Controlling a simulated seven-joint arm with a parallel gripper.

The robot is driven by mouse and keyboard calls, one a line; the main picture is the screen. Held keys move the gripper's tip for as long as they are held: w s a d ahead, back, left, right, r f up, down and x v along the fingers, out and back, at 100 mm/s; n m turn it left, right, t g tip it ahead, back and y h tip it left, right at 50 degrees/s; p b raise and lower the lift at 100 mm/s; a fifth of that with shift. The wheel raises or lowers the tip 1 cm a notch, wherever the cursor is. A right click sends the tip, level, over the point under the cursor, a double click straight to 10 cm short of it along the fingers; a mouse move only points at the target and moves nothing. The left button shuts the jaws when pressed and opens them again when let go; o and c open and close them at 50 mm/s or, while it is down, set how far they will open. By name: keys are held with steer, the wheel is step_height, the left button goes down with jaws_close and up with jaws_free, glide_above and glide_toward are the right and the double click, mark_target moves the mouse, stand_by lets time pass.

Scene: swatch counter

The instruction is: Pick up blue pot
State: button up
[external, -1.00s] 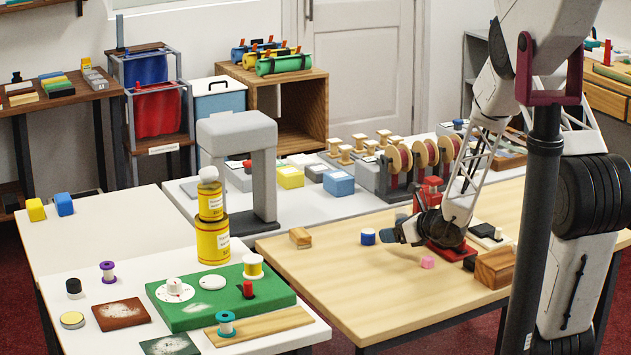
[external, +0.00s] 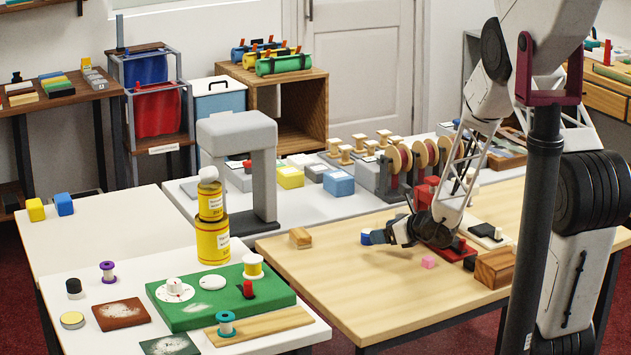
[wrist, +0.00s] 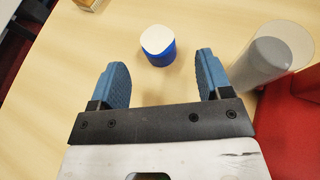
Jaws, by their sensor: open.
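The blue pot (wrist: 160,54) is a small blue cylinder with a white top. It stands upright on the light wooden table. In the wrist view it is between and just beyond the tips of my gripper (wrist: 166,72), whose two blue fingers are spread apart with nothing between them. In the external view the pot (external: 366,236) is at the left of my gripper (external: 378,236), partly covered by the fingers. My gripper is low over the table and tilted. Whether a finger touches the pot cannot be told.
A grey translucent cylinder (wrist: 265,62) stands close to the right finger, beside a red object (wrist: 292,125). The table's front left is clear.

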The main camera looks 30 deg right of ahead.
steer(key=shift+x, duration=2.4)
steer(key=shift+a, duration=0.15)
steer(key=c, duration=1)
steer(key=shift+r, duration=0.15)
steer(key=shift+r, duration=0.5)
steer(key=shift+s+r, duration=0.2)
steer(key=shift+r, duration=0.4)
steer(key=shift+s+r, duration=0.15)
steer(key=shift+r, duration=0.45)
steer(key=s, duration=0.5)
steer(key=s+r, duration=0.1)
steer(key=s, duration=0.4)
steer(key=s+a, duration=0.1)
steer(key=s, duration=0.4)
steer(key=shift+s+a+r, duration=0.15)
steer(key=shift+r, duration=0.05)
